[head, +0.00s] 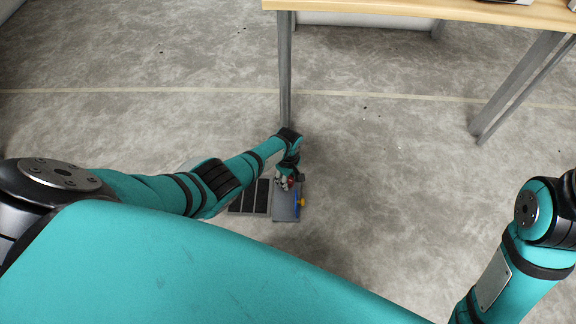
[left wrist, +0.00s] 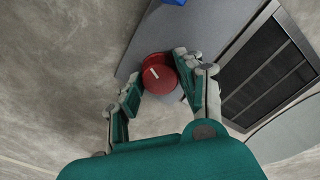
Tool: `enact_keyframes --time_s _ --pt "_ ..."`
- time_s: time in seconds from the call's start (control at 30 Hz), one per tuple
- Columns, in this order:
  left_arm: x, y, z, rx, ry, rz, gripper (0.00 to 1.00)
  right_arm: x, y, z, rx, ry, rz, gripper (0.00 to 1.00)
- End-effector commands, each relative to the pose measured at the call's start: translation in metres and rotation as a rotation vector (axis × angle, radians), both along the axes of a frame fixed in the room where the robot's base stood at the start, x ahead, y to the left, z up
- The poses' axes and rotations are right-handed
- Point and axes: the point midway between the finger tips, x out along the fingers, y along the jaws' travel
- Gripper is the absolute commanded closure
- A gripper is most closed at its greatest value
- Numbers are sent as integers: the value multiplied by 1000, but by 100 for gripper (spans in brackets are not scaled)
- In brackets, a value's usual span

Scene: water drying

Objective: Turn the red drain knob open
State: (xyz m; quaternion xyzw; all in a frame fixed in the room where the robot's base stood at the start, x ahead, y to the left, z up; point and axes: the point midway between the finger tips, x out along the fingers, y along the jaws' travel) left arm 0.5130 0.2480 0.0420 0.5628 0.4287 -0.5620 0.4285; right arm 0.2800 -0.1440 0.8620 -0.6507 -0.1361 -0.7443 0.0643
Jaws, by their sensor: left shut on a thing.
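The red drain knob (left wrist: 160,76) sits on a grey panel (left wrist: 200,22) on the floor; it is round, with a white mark on its top. My left gripper (left wrist: 159,84) has its fingers on both sides of the knob and is shut on it. In the head view the left gripper (head: 289,180) is low at the grey panel (head: 286,206), and only a little red of the knob (head: 291,182) shows beside the fingers. My right arm shows at the right edge of the head view, but its gripper is out of view.
A dark slatted drain grate (head: 249,196) lies left of the panel. A yellow and blue part (head: 299,202) sits at the panel's right side. A wooden table (head: 430,12) stands behind, one metal leg (head: 285,70) close to my left arm. Floor to the right is clear.

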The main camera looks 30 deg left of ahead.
Motion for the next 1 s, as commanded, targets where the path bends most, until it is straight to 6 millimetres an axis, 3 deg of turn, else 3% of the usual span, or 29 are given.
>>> enact_keyframes --time_s 1.0 --pt "-3 -2 -2 -8 6 -926 95 7 -1 -6 5 45 4 51"
